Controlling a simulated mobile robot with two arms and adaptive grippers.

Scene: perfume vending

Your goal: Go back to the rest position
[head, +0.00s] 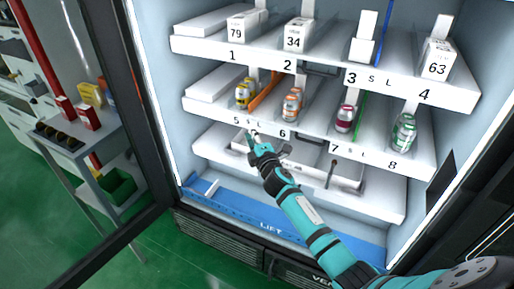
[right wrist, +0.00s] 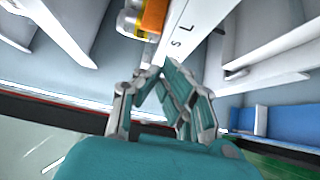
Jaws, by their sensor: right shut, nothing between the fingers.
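My right arm reaches into the vending machine from the lower right. Its gripper (head: 253,140) is in front of the middle shelf's front edge (head: 215,113), near the labels 5 and 6. In the right wrist view the two fingers of this gripper (right wrist: 158,74) come together at the tips with nothing between them. A shelf edge marked S and L is just beyond them. My left gripper is not in view.
Small bottles stand on the middle shelf: yellow (head: 243,93), orange (head: 291,104), red (head: 344,118) and green (head: 404,132). White boxes, such as box 63 (head: 438,60), are on the top shelf. A blue lift tray (head: 235,208) lies below. A grey side table (head: 90,150) stands left.

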